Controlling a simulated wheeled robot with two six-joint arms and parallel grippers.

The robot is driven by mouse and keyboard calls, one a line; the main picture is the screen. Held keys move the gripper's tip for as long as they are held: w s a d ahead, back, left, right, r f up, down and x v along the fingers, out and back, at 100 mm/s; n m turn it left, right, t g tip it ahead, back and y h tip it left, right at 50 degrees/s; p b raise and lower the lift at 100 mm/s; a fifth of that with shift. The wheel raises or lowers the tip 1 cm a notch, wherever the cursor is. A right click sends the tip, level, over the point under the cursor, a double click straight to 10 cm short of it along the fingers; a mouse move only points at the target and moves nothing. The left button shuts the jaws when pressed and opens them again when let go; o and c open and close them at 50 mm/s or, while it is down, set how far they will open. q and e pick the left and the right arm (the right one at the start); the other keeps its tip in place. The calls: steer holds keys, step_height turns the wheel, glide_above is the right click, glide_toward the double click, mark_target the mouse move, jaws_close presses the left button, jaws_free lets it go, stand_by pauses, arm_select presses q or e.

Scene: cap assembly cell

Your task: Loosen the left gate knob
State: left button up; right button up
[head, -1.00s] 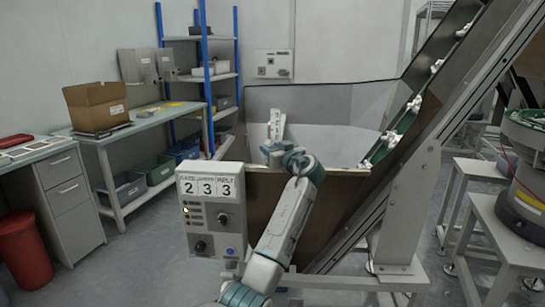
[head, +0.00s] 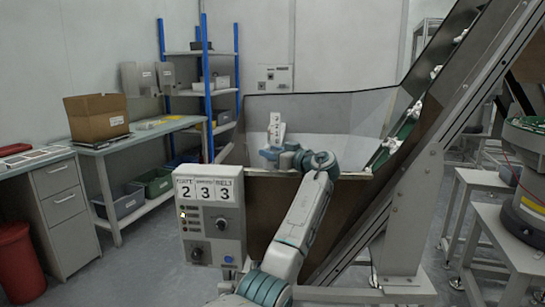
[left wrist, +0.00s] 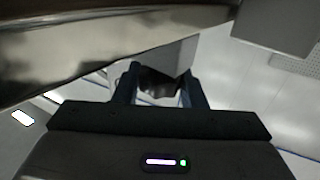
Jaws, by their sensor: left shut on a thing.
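In the left wrist view, a dark knob (left wrist: 160,86) shows between the two fingers of my left gripper (left wrist: 160,76), which is shut on it. The knob lies close under a grey metal edge, and its far side is hidden. In the head view, my left arm reaches up to the hopper's front wall (head: 258,205). My left wrist bends left over the wall's top edge, just below a white marked plate (head: 277,130) that stands upright. The knob cannot be made out there behind my wrist. My right gripper is in neither view.
A control box (head: 211,222) with number cards 2, 3, 3 stands left of my arm. A sloping conveyor (head: 420,130) carrying white parts rises to the right. A bench (head: 150,135) with a cardboard box (head: 97,117) and a shelf rack (head: 205,85) stand at the left.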

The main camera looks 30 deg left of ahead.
arm_select(q)
steer(key=shift+f, duration=0.1)
stand_by(0.3)
steer(key=o, duration=1)
steer(key=shift+d, duration=0.15)
steer(key=d, duration=0.3)
steer(key=s+d, duration=0.1)
steer(key=d, duration=0.6)
steer(key=shift+s+d+b, duration=0.2)
steer(key=shift+s+b, duration=0.1)
steer(key=shift+s, duration=0.05)
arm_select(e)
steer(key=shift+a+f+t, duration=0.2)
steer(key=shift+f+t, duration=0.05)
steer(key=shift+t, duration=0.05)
